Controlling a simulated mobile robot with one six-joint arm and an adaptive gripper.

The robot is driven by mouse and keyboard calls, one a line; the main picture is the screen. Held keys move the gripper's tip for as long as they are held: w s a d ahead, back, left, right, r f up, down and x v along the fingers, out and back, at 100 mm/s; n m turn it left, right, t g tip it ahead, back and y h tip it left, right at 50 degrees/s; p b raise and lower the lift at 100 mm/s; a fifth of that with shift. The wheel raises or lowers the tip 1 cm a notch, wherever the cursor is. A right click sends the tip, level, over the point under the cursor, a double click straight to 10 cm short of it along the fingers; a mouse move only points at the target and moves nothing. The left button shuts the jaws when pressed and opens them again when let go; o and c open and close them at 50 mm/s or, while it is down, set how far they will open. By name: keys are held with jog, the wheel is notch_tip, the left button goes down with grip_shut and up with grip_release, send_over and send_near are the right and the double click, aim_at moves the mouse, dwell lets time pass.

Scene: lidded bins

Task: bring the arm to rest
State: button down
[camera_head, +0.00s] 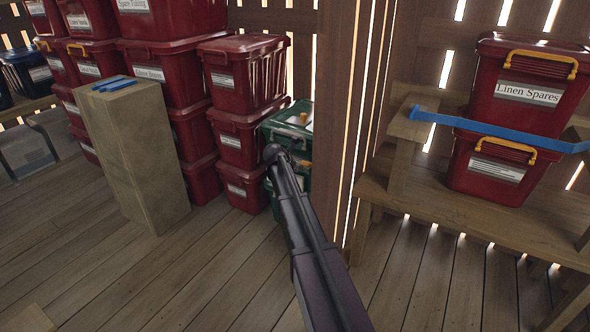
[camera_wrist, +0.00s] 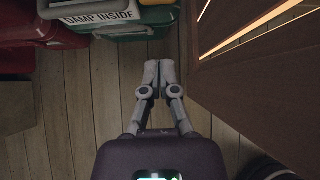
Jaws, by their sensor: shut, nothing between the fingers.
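My gripper (camera_wrist: 159,80) shows in the wrist view with its two grey fingers together and nothing between them. It is over the bare plank floor, just short of a green bin (camera_wrist: 130,31) in the picture, with no contact visible. In the head view my dark arm (camera_head: 318,255) reaches up from the bottom edge, its rounded end in front of the green bins (camera_head: 285,128). My gripper cannot be made out there.
Red lidded bins (camera_head: 243,90) are stacked at the left, behind a wooden block (camera_head: 140,150). A slatted wooden wall (camera_wrist: 265,85) is close on the right. A wooden bench (camera_head: 440,207) holds red bins behind a blue strap (camera_head: 490,127).

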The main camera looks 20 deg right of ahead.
dwell(0.5)
jog(key=s+a+f+m+g+y, duration=0.2)
jog(key=s+a+m, duration=0.6)
jog(key=s, duration=0.4)
jog(key=s+a+f+m+g+y, duration=0.1)
jog(key=s+a+m+y, duration=0.2)
jog(key=s+a+m, duration=0.75)
jog(key=s+a+f+m+g+y, duration=0.2)
jog(key=s+a+m, duration=0.45)
jog(key=s, duration=0.75)
notch_tip(320, 180, up, 37)
jog(key=d+p, duration=0.1)
jog(key=p, duration=3.6)
jog(key=shift+w, duration=0.3)
